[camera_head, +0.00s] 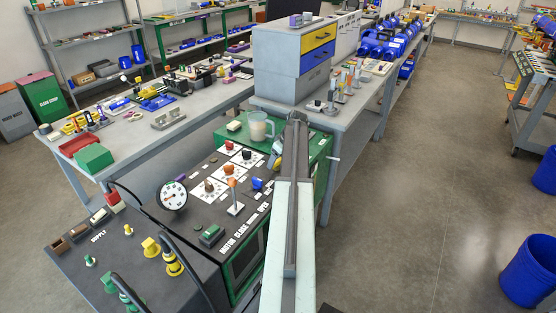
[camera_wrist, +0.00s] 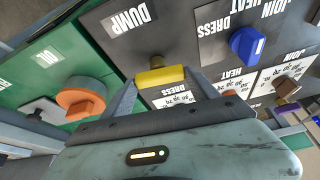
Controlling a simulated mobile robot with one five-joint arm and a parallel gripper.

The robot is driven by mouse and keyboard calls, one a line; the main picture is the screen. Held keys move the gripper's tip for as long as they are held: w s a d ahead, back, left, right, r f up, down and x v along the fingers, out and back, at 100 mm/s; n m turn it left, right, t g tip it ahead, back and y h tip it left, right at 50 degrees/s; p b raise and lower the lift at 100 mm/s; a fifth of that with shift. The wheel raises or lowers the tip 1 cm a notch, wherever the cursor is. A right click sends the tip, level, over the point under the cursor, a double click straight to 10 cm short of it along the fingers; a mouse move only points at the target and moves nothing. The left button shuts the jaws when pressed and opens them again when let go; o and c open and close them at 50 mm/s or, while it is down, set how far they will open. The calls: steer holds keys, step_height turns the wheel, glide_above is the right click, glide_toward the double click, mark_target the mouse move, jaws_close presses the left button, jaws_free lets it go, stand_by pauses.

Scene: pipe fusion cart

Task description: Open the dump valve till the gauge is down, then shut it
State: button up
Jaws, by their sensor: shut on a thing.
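The dump valve's yellow handle (camera_wrist: 160,76) is beside the DUMP label (camera_wrist: 129,20) in the wrist view. My gripper (camera_wrist: 161,80) is shut on this handle, with one finger at each end of it. In the head view my arm hides the valve, and my gripper is hard to make out. The round white gauge (camera_head: 173,195) stands on the dark cart top in the head view. Its needle is too small to read surely.
Near the valve are a blue knob (camera_wrist: 247,44), an orange knob (camera_wrist: 80,99) and a brown knob (camera_wrist: 287,86). A clear jug (camera_head: 260,126) stands on the cart's green end. Black hoses arch over the cart's front.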

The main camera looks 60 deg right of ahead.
steer(key=m+h, duration=0.1)
steer(key=m, duration=0.2)
steer(key=shift+a, duration=0.15)
steer(key=m+h, duration=0.1)
steer(key=m, duration=0.1)
steer(key=m+g, duration=0.1)
steer(key=m, duration=0.2)
steer(key=shift+w+a+g+h, duration=0.1)
steer(key=shift+g+h, duration=0.2)
steer(key=shift+h, duration=0.1)
steer(key=m+g+h, duration=0.1)
steer(key=m, duration=0.3)
steer(key=shift+w, duration=0.1)
steer(key=shift+m+g, duration=0.8)
steer(key=shift+m, duration=0.9)
steer(key=o, duration=1.4)
steer(key=shift+c, duration=0.2)
